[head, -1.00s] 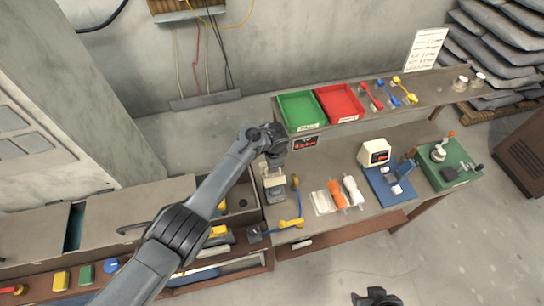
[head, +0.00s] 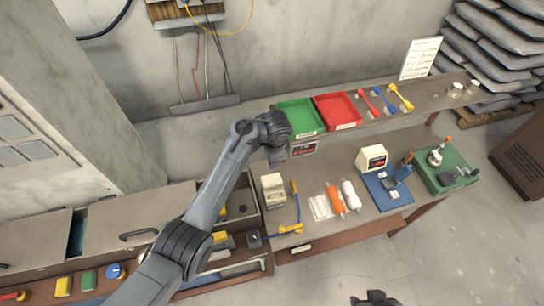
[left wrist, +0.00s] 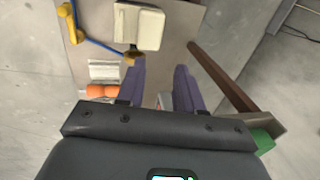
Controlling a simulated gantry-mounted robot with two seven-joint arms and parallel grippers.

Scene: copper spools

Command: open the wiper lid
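A beige box (head: 273,190), which I take to be the wiper, stands at the left end of the workbench; it also shows in the left wrist view (left wrist: 138,26). Its lid looks shut, though the seam is too small to make out. My left gripper (head: 278,160) is just behind and above the box in the head view, apart from it. In the left wrist view my left gripper (left wrist: 160,70) has its two fingers spread with nothing between them. A dark part of my right gripper (head: 376,299) shows at the bottom edge; its fingers cannot be made out.
A green tray (head: 300,117) and a red tray (head: 337,110) stand on the raised shelf behind. A blue fixture (head: 388,188) is farther right.

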